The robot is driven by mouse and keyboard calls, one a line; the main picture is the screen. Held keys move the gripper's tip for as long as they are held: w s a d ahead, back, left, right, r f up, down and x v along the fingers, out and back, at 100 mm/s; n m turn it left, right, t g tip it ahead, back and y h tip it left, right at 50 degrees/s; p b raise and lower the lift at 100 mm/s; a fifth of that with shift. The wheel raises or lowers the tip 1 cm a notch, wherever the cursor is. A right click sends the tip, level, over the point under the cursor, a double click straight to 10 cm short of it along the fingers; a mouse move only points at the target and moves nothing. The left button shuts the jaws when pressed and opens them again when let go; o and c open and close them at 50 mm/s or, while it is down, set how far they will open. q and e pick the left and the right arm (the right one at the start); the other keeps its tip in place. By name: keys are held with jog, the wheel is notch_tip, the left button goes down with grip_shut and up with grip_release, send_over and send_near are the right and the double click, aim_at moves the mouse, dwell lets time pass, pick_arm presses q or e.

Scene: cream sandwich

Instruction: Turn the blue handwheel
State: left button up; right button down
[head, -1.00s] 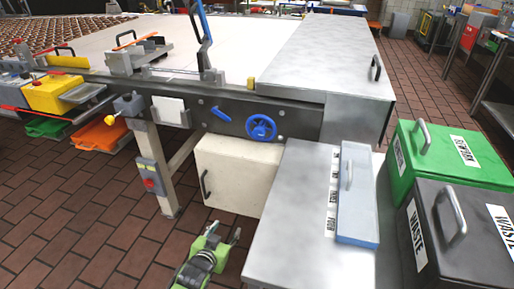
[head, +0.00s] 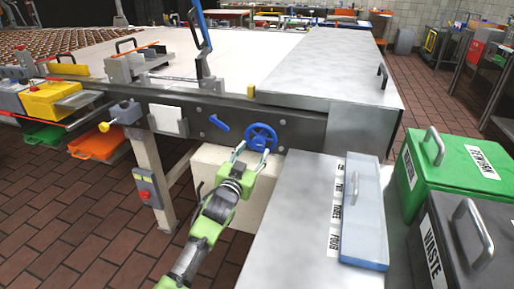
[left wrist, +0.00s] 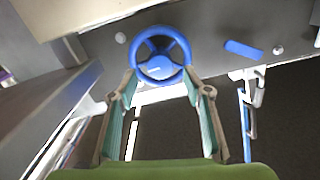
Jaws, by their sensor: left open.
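The blue handwheel (head: 261,137) is mounted on the dark side rail of the large machine, right of a small blue lever (head: 219,122). In the left wrist view the handwheel (left wrist: 160,55) shows upper middle, with its rim and spokes clear. My left gripper (head: 253,148) is open at the lower part of the wheel. In the left wrist view its two fingertips (left wrist: 159,82) stand on either side of the wheel's lower rim; I cannot tell whether they touch it. My right gripper is out of view.
A grey metal cabinet (head: 290,210) with a light blue lidded tray (head: 362,215) stands right of my left arm. Green (head: 452,165) and dark (head: 462,245) bins stand further right. A cream box (head: 210,165) sits below the rail. Brick floor is free at left.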

aim_at(257, 144)
pick_arm(q)
jog(key=x, duration=0.3)
jog(key=shift+w+d+b, duration=0.1)
jog(key=shift+w+b, duration=0.1)
jog(key=shift+b, duration=0.15)
jog(key=shift+w+d, duration=0.15)
jog(key=shift+w, duration=0.4)
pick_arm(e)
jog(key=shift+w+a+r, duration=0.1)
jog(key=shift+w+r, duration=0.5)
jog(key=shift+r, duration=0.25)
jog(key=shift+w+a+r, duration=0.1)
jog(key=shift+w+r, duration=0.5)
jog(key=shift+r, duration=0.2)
pick_arm(q)
jog(key=c, duration=1.1)
